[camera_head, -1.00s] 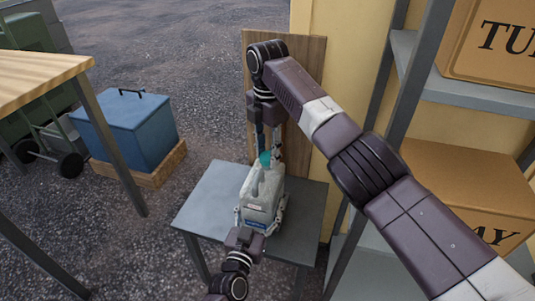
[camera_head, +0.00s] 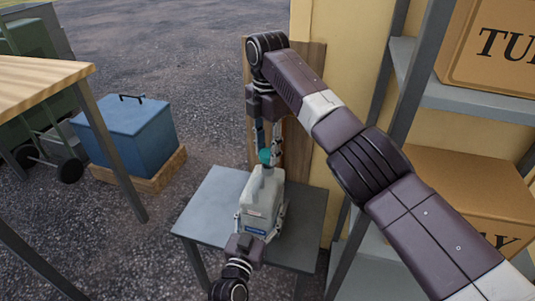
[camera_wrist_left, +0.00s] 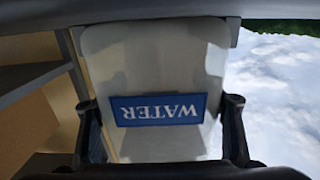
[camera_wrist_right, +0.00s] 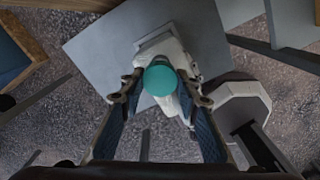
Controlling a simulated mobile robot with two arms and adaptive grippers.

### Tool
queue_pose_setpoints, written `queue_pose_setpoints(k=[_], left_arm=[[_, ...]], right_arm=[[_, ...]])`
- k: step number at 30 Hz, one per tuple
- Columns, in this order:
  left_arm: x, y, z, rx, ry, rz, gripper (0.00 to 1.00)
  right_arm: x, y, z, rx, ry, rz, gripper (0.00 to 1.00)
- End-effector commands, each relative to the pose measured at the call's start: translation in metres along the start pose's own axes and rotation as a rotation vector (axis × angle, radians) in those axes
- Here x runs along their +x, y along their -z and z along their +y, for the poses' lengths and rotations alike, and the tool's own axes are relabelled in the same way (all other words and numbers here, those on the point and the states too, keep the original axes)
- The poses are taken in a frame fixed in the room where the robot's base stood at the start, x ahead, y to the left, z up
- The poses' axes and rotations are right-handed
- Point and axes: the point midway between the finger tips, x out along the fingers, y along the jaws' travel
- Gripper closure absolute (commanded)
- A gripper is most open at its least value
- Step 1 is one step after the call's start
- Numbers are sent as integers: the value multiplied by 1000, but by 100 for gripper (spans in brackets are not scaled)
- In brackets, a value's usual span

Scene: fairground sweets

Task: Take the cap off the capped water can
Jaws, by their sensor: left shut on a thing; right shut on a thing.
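The water can (camera_head: 262,200) is a pale grey jug with a blue label on a small grey table (camera_head: 203,205). In the left wrist view its WATER label (camera_wrist_left: 160,109) appears upside down. My left gripper (camera_wrist_left: 162,125) is shut on the can's body from the near side, one finger on each side. The round teal cap (camera_wrist_right: 160,77) is at the top of the can, and it also shows in the head view (camera_head: 265,156). My right gripper (camera_wrist_right: 162,88), pointing down from above, is shut on the cap. I cannot tell whether the cap still touches the can's neck.
A wooden board (camera_head: 306,90) and a yellow wall stand behind the table. A metal shelf (camera_head: 480,101) with cardboard boxes (camera_head: 470,190) is at the right. A blue lidded box (camera_head: 125,135) on a wooden base and a wood-topped table (camera_head: 35,85) are at the left. Bare gravel lies between.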

Motion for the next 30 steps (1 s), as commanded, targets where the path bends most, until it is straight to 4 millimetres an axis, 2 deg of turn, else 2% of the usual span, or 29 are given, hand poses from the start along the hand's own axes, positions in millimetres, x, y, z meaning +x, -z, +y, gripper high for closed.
queue_pose_setpoints(k=[5,11,12,17,26,30], left_arm=[[0,-1,0,0,0,-2,100],[0,-1,0,0,0,-1,100],[0,-1,0,0,0,-1,35],[0,0,0,0,0,-1,17],[-1,0,0,0,0,-1,15],[-10,-2,0,0,0,-2,15]], right_arm=[[-22,0,0,1,-1,-1,99],[-24,0,0,0,1,0,99],[-24,0,0,0,0,0,99],[-24,0,0,0,0,0,99],[-24,0,0,0,0,0,99],[-24,0,0,0,0,0,99]])
